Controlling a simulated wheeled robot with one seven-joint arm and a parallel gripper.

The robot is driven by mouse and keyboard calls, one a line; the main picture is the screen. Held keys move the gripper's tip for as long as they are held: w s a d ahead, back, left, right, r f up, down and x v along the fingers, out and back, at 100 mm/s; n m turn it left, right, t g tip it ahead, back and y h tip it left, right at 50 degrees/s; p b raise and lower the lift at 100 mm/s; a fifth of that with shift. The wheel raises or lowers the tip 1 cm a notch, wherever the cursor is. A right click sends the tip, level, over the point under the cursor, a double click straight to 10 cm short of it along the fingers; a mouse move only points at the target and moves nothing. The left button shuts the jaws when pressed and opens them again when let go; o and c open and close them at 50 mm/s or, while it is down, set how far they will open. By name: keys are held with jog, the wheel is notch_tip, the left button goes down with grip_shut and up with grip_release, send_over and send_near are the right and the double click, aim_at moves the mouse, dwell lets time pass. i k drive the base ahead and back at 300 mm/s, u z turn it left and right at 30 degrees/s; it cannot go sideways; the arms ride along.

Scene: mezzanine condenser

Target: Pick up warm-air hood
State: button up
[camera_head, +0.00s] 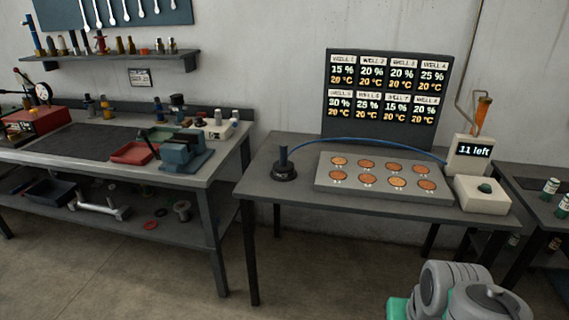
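What looks like the warm-air hood (285,172) is a dark round piece with an upright dark blue-grey handle. It stands upright at the left end of the grey middle table (262,190). A blue hose (365,140) arcs from near it, behind the plate, to a pale box (470,155) with a display reading "11 left". To its right lies a grey plate (325,180) with several copper-coloured round wells in two rows. Nothing touches the hood's handle. Grey and green links of my arm show at the bottom right; my gripper is not in view.
A dark board (328,100) with well readings stands behind the plate. A white block (482,197) with a dark green button sits at the table's right end. The left workbench holds a vise (184,155) and a red tray (133,153). The floor in front is clear.

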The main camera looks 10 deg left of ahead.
aim_at(283, 168)
jog(key=z, duration=0.4)
jog(key=i, duration=1.9)
jog(key=u, duration=3.15)
jog(key=i, duration=0.5)
jog(key=u, duration=0.05)
